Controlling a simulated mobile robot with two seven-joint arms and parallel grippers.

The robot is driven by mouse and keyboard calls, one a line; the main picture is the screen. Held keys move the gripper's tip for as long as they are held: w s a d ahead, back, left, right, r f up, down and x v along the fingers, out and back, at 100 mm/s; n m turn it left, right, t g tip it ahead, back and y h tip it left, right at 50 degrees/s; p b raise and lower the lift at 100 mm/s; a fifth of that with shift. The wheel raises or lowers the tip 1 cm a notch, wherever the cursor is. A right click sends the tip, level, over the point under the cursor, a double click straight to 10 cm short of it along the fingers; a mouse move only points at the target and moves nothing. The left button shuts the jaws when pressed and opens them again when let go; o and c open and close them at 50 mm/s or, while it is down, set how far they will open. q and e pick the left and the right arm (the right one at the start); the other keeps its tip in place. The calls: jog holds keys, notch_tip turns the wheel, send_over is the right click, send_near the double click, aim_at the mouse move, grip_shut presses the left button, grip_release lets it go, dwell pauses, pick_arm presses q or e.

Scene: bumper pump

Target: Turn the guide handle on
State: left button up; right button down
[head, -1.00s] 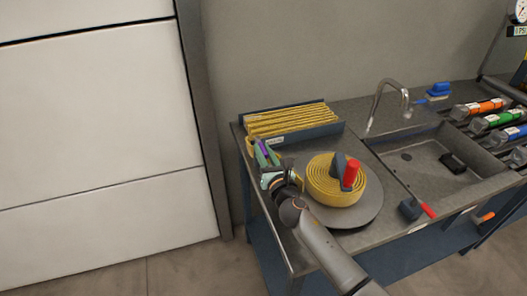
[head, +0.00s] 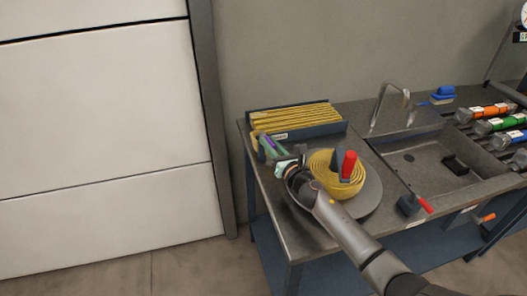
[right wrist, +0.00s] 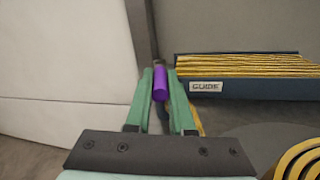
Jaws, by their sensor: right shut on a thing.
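The purple guide handle (head: 270,141) is at the left end of the table, beside the tray labelled GUIDE. In the right wrist view the purple handle (right wrist: 160,84) lies between the two green fingers. My right gripper (head: 268,146) is shut on it. The fingers cover its sides, and the handle's mount is mostly hidden. The GUIDE label (right wrist: 207,87) shows on the front of the dark blue tray, to the right of the fingers. My left gripper is not in view.
The blue tray (head: 309,132) holds yellow folded strips. A yellow coil (head: 325,186) with a red-handled lever (head: 349,165) sits on a round grey plate (head: 371,195), close beside my right gripper. A sink (head: 420,172) and another red-handled lever (head: 425,205) are further right.

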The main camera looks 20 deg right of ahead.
jog(key=shift+d+f+n+y, duration=0.15)
jog(key=shift+n+y, duration=0.25)
jog(key=shift+y, duration=0.2)
jog(key=c, duration=0.8)
grip_release()
jog(key=v, duration=1.2)
jog(key=shift+s+d+r, duration=0.2)
jog(key=shift+s+r, duration=0.05)
